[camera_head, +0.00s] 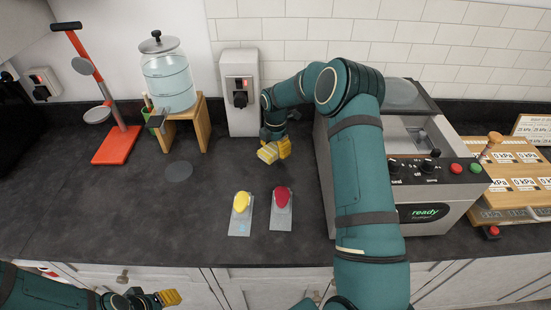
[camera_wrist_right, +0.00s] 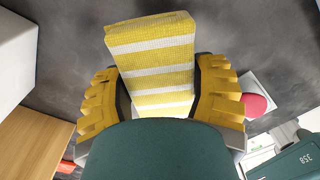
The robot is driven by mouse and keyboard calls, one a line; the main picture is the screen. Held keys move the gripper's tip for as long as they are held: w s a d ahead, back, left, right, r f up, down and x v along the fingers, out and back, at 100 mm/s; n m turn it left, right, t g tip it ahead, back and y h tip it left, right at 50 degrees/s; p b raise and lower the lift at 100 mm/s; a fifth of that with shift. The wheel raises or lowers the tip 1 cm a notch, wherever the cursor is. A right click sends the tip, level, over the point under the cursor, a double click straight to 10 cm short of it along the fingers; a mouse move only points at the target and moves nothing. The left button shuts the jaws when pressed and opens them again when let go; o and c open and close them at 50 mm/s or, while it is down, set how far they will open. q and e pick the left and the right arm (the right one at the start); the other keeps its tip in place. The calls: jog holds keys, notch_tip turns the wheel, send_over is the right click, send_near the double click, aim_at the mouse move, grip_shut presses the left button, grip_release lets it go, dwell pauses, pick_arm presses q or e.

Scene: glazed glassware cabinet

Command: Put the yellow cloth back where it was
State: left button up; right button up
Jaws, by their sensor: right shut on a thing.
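The yellow cloth (camera_head: 267,154) is a folded block with white stripes. It also shows in the right wrist view (camera_wrist_right: 150,50), between the two yellow ribbed fingers. My right gripper (camera_head: 278,149) is shut on the cloth and holds it in front of the white dispenser box, over the dark counter. How far the cloth is above the counter is not clear. My left gripper (camera_head: 168,297) is low at the left, in front of the counter edge. Its fingers are too small and overlapped to tell open from shut.
A yellow-topped plate (camera_head: 241,212) and a red-topped plate (camera_head: 282,208) lie on the counter (camera_head: 130,210). A glass water jar (camera_head: 168,78) on a wooden stand and an orange-based stand (camera_head: 117,146) are at left. A grey machine (camera_head: 440,212) stands right, beside my right arm.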

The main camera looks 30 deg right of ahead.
aim_at(275, 146)
jog(key=shift+f, duration=2.35)
jog(key=shift+f, duration=0.2)
jog(key=o, duration=1.2)
jog(key=shift+r, duration=0.1)
notch_tip(275, 146, up, 12)
jog(key=shift+w+r, duration=0.1)
jog(key=shift+r, duration=0.05)
